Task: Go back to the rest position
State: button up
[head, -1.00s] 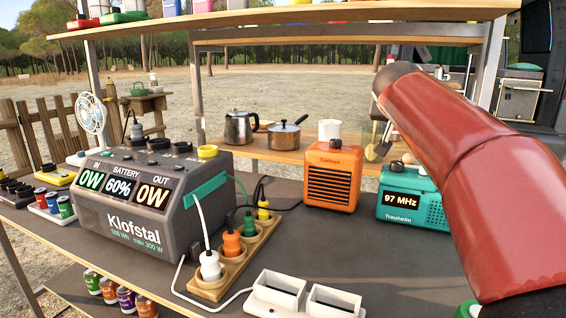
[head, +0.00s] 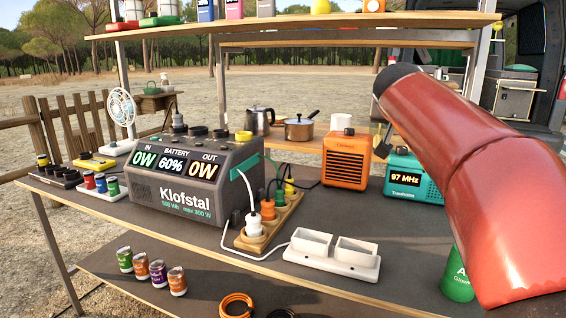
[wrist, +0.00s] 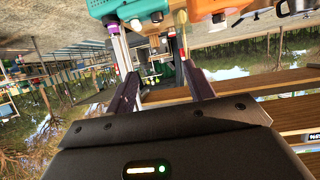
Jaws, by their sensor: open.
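My gripper (wrist: 160,70) shows in the wrist view with its two dark fingers apart and nothing between them. The wrist picture is upside down. Beyond the fingers, the teal radio (wrist: 138,12) and the kettle and pot hang at the top edge. In the head view my red arm crosses the right side, in front of the table, and my gripper is not seen there.
The grey power station (head: 185,175), wooden socket strip (head: 268,222), white double-socket tray (head: 333,256), orange heater (head: 345,158) and teal radio (head: 412,178) stand on the table (head: 400,270). Cans stand on a lower shelf.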

jog(key=s+a+f+n+g+y+b, duration=0.1)
jog(key=s+a+f+g+y+b, duration=0.1)
jog(key=s+f, duration=0.9)
jog(key=s+a+f+n+g+y+b, duration=0.1)
jog(key=s+a+f, duration=0.3)
jog(key=s+f, duration=0.6)
jog(key=s+a+f+n+g+y+b, duration=0.2)
jog(key=s+a+f+n+g, duration=0.1)
jog(key=s+f, duration=0.8)
notch_tip(320, 180, down, 4)
jog(key=shift+s+a+r+y+b, duration=0.15)
jog(key=shift+s+a+y+b, duration=0.15)
jog(key=shift+s+a+y, duration=0.1)
jog(key=shift+r, duration=0.1)
